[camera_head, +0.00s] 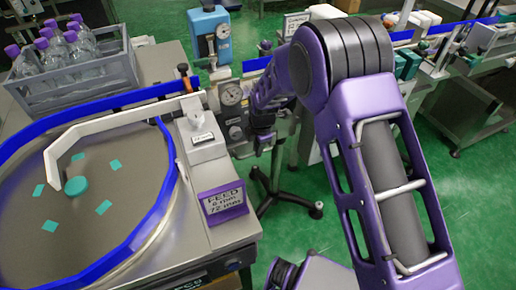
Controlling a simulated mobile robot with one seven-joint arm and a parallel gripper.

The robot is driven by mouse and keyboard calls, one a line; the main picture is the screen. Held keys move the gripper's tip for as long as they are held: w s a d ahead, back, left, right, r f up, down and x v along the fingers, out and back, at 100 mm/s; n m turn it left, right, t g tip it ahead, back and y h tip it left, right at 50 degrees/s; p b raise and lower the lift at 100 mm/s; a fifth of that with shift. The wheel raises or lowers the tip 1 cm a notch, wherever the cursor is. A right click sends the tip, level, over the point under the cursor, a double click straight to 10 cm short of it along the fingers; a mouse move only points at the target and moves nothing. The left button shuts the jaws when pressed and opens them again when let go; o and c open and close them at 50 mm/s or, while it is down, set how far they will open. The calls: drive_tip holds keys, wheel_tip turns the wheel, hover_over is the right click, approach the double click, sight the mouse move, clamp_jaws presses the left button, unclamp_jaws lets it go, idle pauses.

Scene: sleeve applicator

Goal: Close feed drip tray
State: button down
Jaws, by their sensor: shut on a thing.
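My purple and dark gripper (262,140) points down beside the grey feed machinery, just right of a round gauge. Its fingers are small and dark here. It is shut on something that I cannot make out. The feed drip tray cannot be clearly told apart in this view. The area below and behind my gripper is partly hidden by my own arm and the machine parts.
A round turntable (110,220) with a blue rail (95,105) and white guide arm fills the left. A grey crate (85,85) of purple-capped bottles stands behind it. A dark stand base (287,195) is on the green floor. A conveyor (425,42) runs at back right.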

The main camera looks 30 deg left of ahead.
drive_tip(key=c, duration=0.9)
unclamp_jaws()
drive_tip(key=shift+w+a+r, duration=0.1)
drive_tip(key=shift+w+a, duration=0.05)
drive_tip(key=shift+a, duration=0.1)
drive_tip(key=d+r, duration=0.1)
drive_tip(key=r, duration=0.4)
drive_tip(key=s+d+r+p, duration=0.1)
drive_tip(key=r, duration=0.5)
drive_tip(key=s+r+p, duration=0.1)
drive_tip(key=r, duration=0.5)
drive_tip(key=shift+d, duration=0.4)
